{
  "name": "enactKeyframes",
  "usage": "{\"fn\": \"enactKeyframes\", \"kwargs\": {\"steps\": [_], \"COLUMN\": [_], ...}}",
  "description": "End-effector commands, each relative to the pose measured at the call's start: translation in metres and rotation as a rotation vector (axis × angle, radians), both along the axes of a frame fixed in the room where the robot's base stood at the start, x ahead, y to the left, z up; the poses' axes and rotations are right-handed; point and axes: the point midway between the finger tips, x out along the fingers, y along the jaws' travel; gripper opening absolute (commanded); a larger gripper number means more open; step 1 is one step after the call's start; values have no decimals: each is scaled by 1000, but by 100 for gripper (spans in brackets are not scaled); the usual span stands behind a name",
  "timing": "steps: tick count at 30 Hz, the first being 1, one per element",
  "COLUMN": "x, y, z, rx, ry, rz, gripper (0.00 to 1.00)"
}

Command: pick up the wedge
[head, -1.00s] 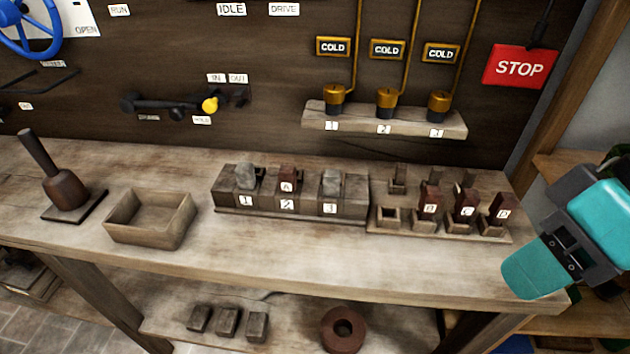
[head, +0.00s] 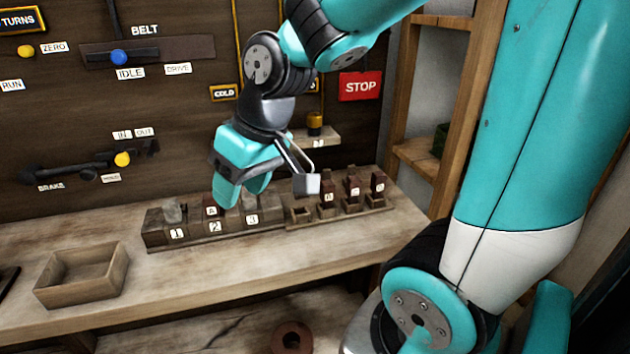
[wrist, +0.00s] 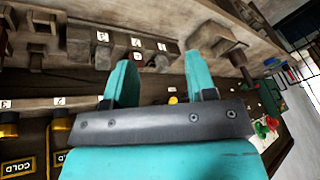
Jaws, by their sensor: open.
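No piece is marked as a wedge, so I cannot tell which one is meant. A dark red-brown piece lettered A (head: 211,208) stands in slot 2 of the numbered block (head: 155,238). A grey piece (head: 172,212) stands in slot 1. Slot 3's grey piece (head: 250,203) is partly hidden by my gripper. More red-brown lettered pieces (head: 353,188) stand in the rack at right. My gripper (head: 245,196) is open and empty, fingers down, above the numbered block. The wrist view shows piece A (wrist: 137,57) beyond the parted fingers (wrist: 162,80).
An empty wooden box (head: 80,278) stands at the bench's left. Behind are a wall panel with levers (head: 120,58), a STOP sign (head: 360,86) and a small ledge (head: 325,137). A ring (head: 291,337) lies on the lower shelf. The bench front is clear.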

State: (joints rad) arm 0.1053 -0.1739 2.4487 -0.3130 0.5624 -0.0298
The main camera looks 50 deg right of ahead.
Motion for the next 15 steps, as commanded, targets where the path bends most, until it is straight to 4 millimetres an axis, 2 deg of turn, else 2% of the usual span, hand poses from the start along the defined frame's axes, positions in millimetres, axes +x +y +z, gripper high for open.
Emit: {"fn": "enactKeyframes", "kwargs": {"steps": [1,2,3,6,7,9,10,12,15], "x": [19,28,36,42,41,37,35,30,30], "y": [-42,-66,-98,-171,-190,-226,-237,-258,-271], "z": [1,2,2,3,3,4,4,4,-4], "rx": [-24,-42,-65,-127,-145,-180,-192,-214,-226], "ry": [-26,-44,-66,-107,-116,-131,-136,-144,-146], "rz": [-136,-206,-296,-488,-535,-624,-653,-703,-731], "gripper": [51,51,51,51,51,51,51,51,51]}}
